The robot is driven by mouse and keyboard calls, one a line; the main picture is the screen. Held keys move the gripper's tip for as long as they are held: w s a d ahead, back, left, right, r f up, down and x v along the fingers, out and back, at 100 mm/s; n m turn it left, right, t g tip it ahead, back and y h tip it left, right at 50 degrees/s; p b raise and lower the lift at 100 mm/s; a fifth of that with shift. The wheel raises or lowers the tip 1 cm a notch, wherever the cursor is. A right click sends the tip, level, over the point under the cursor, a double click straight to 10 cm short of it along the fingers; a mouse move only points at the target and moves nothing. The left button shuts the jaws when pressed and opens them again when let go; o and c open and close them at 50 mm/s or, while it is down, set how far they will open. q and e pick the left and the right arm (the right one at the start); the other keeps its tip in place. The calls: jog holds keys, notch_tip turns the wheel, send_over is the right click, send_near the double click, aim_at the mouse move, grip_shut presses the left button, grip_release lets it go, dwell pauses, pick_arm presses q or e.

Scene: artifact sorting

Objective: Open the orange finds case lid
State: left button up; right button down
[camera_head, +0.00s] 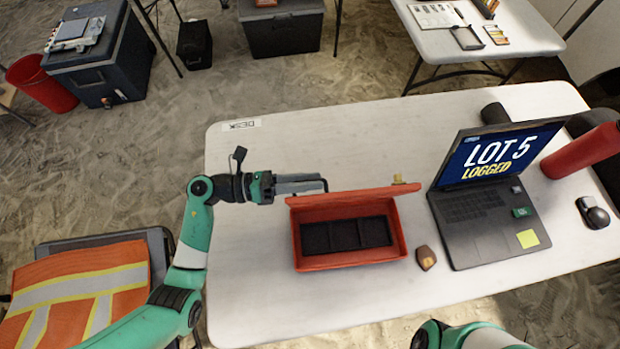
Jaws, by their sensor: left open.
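The orange finds case (350,258) sits on the white table, left of the laptop. The black, divided interior (346,234) is in view and looks empty. My left gripper (322,185) is open, just behind the lid's left part. I cannot tell whether it touches the lid. My right gripper is out of view; only part of my right arm shows at the bottom edge.
A small brown artifact (426,257) lies right of the case. The open laptop (490,210) reads "LOT 5 LOGGED". A red cylinder (582,150) and a mouse (593,212) are farther right. The table (255,290) is clear left and in front of the case.

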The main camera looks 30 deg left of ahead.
pick_arm(q)
jog(key=shift+w+d, duration=0.1)
jog(key=shift+d, duration=0.05)
jog(key=c, duration=0.6)
grip_shut()
jog(key=shift+f, duration=0.25)
dwell(0.5)
